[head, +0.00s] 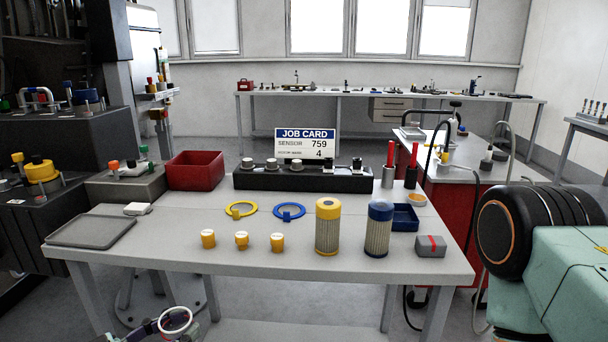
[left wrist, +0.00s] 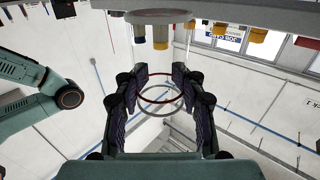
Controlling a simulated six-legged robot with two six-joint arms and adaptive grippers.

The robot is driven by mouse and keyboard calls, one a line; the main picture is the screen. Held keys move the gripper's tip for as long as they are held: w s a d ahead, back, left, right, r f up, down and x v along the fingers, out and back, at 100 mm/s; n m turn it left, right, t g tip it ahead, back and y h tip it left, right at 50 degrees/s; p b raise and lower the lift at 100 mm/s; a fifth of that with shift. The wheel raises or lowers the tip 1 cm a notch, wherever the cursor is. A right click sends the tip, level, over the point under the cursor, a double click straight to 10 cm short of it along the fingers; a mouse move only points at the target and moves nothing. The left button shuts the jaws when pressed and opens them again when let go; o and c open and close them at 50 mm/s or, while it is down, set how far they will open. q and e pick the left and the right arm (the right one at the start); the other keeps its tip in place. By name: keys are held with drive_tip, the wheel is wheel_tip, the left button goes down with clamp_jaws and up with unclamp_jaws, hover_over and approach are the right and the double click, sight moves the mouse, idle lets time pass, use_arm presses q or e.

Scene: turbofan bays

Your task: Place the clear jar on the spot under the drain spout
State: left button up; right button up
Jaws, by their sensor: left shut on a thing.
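The clear jar (head: 176,319) is at the bottom of the head view, where only its round rim shows well. My left gripper (head: 163,327) holds it, low in front of the table's near edge. In the left wrist view the clear jar (left wrist: 160,101) shows as see-through rings, one red and one pale, between the two dark fingers of the left gripper (left wrist: 161,95). The fingers are shut on its sides. I cannot pick out the drain spout or the spot under it in either view. My right gripper is not in view.
Dark machinery (head: 60,150) stands at the left.

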use_arm(q)
drive_tip(key=shift+a+r+n+t+y, duration=0.25)
drive_tip(key=shift+r+n+t+y, duration=0.25)
drive_tip(key=shift+n+t+y, duration=0.15)
drive_tip(key=shift+w+f+n+t+y, duration=0.2)
drive_tip(key=shift+n+t+y, duration=0.25)
drive_tip(key=shift+n+y, duration=0.45)
drive_tip(key=shift+f+t+y, duration=0.3)
drive_tip(key=shift+y, duration=0.25)
drive_tip(key=shift+s+d+f+n, duration=0.2)
drive_tip(key=shift+s+d+f, duration=0.05)
drive_tip(key=shift+s+f, duration=0.2)
drive_tip(key=shift+s+d+f+n, duration=0.15)
drive_tip(key=shift+s+d+f, duration=0.1)
drive_tip(key=shift+s+f, duration=0.2)
drive_tip(key=shift+s+d+f, duration=0.15)
drive_tip(key=shift+d+f, duration=0.05)
drive_tip(key=shift+d, duration=0.05)
drive_tip(key=shift+d+f, duration=0.15)
drive_tip(key=shift+f, duration=0.1)
